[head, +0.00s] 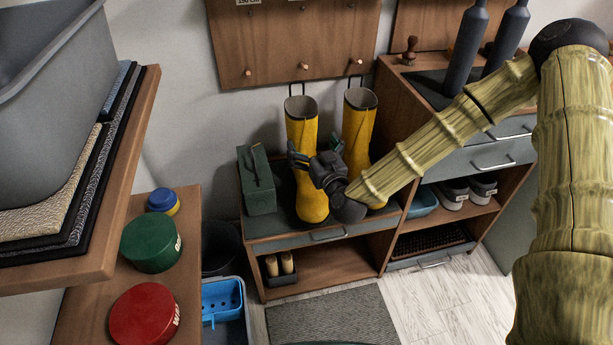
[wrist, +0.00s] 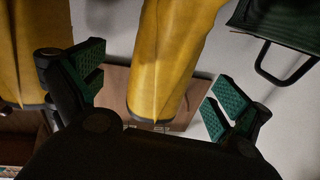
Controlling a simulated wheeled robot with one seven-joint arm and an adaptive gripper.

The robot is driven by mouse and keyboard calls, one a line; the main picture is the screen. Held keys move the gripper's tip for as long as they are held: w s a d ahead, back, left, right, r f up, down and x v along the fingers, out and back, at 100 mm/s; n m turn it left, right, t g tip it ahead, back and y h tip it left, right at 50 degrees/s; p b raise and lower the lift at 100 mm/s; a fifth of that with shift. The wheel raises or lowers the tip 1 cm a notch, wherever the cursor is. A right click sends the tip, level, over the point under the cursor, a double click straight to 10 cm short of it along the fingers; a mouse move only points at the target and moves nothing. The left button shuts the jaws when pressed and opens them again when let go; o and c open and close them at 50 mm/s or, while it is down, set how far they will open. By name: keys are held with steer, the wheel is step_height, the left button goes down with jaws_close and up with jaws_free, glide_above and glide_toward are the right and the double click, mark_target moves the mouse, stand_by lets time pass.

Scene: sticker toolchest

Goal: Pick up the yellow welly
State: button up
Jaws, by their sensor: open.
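Two yellow wellies stand upright on the low bench in the head view, a left one (head: 311,198) and a right one (head: 358,120). My gripper (head: 314,152) is in front of the left welly's shaft and hides part of it. In the wrist view, my gripper's green-padded fingers (wrist: 153,92) are spread open. The left welly's shaft (wrist: 170,60) shows between them, nearer the right finger; I cannot tell whether either finger touches it. The right welly (wrist: 25,50) shows at the left edge, behind the left finger.
A green toolbox (head: 257,182) stands on the bench (head: 285,244) just left of the left welly; its handle shows in the wrist view (wrist: 270,72). A taller cabinet (head: 415,90) with dark bottles stands at right. A shelf with round tins (head: 152,246) is at left.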

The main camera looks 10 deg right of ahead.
steer(key=w, duration=0.2)
steer(key=w+b, duration=0.1)
steer(key=w+a, duration=0.1)
steer(key=w, duration=0.1)
steer(key=shift+w+f, duration=0.25)
steer(key=shift+w, duration=0.1)
steer(key=shift+w+a+r, duration=0.1)
steer(key=shift+w+a, duration=0.05)
steer(key=shift+w, duration=0.55)
steer(key=c, duration=2.1)
steer(key=shift+r, duration=0.15)
